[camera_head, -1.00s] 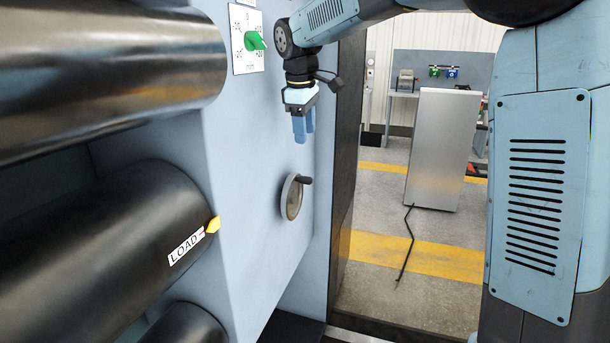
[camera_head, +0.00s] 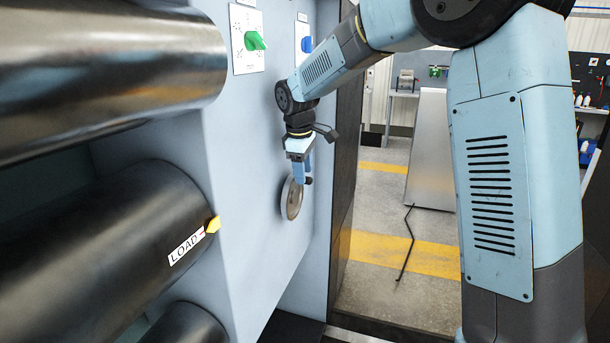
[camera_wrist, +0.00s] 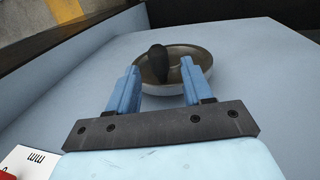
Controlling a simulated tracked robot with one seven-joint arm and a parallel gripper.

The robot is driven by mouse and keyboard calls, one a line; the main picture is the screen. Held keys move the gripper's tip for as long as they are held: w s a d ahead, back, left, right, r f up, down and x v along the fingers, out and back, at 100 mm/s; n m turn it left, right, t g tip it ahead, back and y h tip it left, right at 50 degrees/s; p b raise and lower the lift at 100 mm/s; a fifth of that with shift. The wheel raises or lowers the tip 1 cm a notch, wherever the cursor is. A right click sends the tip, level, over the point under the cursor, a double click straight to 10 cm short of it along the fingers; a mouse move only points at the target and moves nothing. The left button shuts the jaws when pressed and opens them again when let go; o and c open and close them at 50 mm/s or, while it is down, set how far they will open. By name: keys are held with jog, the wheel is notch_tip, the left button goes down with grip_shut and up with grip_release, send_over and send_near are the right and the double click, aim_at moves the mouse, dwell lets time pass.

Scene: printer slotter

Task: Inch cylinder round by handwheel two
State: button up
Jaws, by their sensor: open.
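The handwheel (camera_head: 291,200) is a grey metal disc on the light-blue machine side panel, with a dark crank handle (camera_head: 308,180) near its rim. My gripper (camera_head: 301,180) is at the top of the wheel and points down, its blue fingers overlapping the handle's area in the head view. In the wrist view my gripper (camera_wrist: 157,88) is open, with the dark handle (camera_wrist: 157,63) between the lines of its two fingers and the wheel (camera_wrist: 200,57) behind. Whether a finger touches the handle cannot be told. The black cylinder (camera_head: 95,260) carries a LOAD label (camera_head: 187,246) beside a yellow pointer (camera_head: 213,225).
A green knob (camera_head: 255,41) on a dial plate and a blue knob (camera_head: 307,44) are above on the panel. A shiny large roller (camera_head: 110,80) is at upper left. A grey cabinet (camera_head: 430,150) stands on the open floor at the right, a cable trailing from it.

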jog(key=shift+w+f, duration=0.1)
jog(key=shift+f, duration=0.8)
grip_shut()
jog(key=shift+d, duration=0.25)
jog(key=shift+w+a, duration=0.1)
